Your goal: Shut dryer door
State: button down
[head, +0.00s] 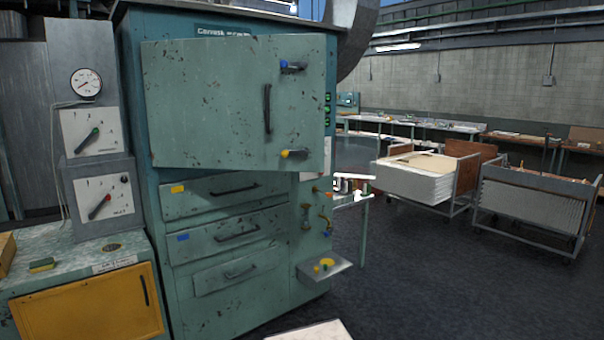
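The dryer (225,300) is a tall, worn teal cabinet left of centre. Its upper door (205,110) is ajar, its right edge swung out towards me from the left side. The door has a dark vertical handle (267,108), a blue-tipped latch (292,67) above and a yellow-tipped latch (294,154) below. The gap and the inside are hidden behind the door.
Drawers (225,188) sit under the door, and a small metal shelf (323,267) juts from the dryer's lower right. A yellow-fronted cabinet (88,305) stands at left. Carts (420,188) of sheets stand at right.

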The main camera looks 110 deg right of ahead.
aim_at(219, 103)
jog(key=k, duration=0.9)
jog(key=z, duration=1.5)
jog(key=i, duration=0.4)
jog(key=u, duration=0.2)
jog(key=k, duration=0.3)
jog(key=z, duration=0.05)
